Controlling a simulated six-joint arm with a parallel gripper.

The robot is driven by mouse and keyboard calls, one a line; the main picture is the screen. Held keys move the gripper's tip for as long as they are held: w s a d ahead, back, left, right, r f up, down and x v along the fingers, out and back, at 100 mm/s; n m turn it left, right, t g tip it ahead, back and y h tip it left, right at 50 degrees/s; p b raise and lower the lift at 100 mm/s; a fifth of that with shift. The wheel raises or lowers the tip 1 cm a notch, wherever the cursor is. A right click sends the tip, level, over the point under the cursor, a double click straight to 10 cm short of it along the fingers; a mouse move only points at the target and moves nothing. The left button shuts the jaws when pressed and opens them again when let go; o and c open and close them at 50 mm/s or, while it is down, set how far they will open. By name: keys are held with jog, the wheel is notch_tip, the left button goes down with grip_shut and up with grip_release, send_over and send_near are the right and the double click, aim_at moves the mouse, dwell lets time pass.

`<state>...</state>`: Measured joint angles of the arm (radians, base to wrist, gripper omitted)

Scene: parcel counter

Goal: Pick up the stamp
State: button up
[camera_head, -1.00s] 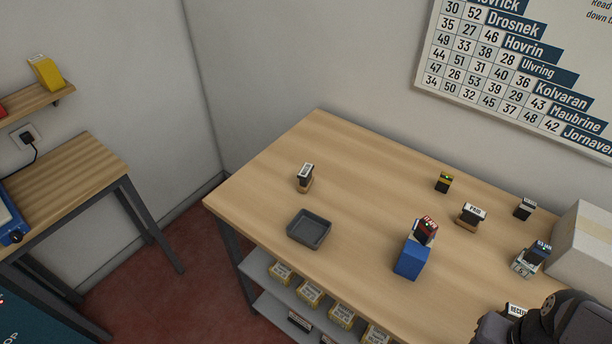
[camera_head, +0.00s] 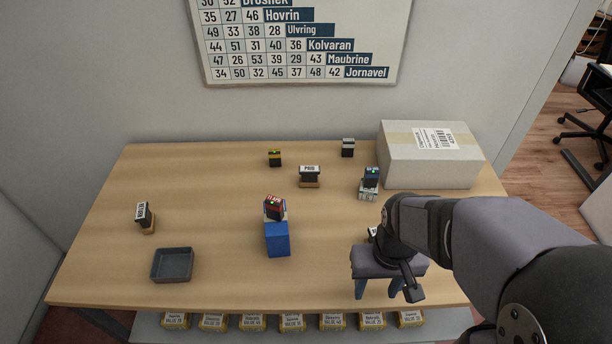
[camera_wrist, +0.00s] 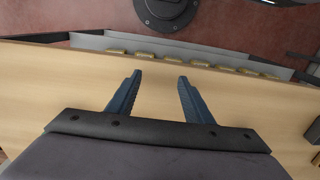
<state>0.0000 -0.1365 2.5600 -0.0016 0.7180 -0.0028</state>
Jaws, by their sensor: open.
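Several stamps stand on the wooden table. In the head view one with a white label and wooden base (camera_head: 146,218) is at the left, and a PAID stamp (camera_head: 309,176) is near the middle. A yellow-topped stamp (camera_head: 275,158) and a grey-topped stamp (camera_head: 348,148) are at the back. A red-topped stamp (camera_head: 274,207) is at the blue block, and a dark-blue-topped stamp (camera_head: 371,177) is atop a small pale block. Another stamp (camera_head: 372,234) is mostly hidden behind my gripper (camera_head: 378,290). My gripper, also in the wrist view (camera_wrist: 160,80), is open and empty over the table's front right.
A grey tray (camera_head: 172,265) lies at the front left of the table (camera_head: 215,205). A blue block (camera_head: 277,240) stands near the middle. A cardboard box (camera_head: 430,165) fills the back right. Small labelled packs (camera_head: 252,321) line a shelf below the front edge.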

dwell(0.4)
jog(key=o, duration=0.5)
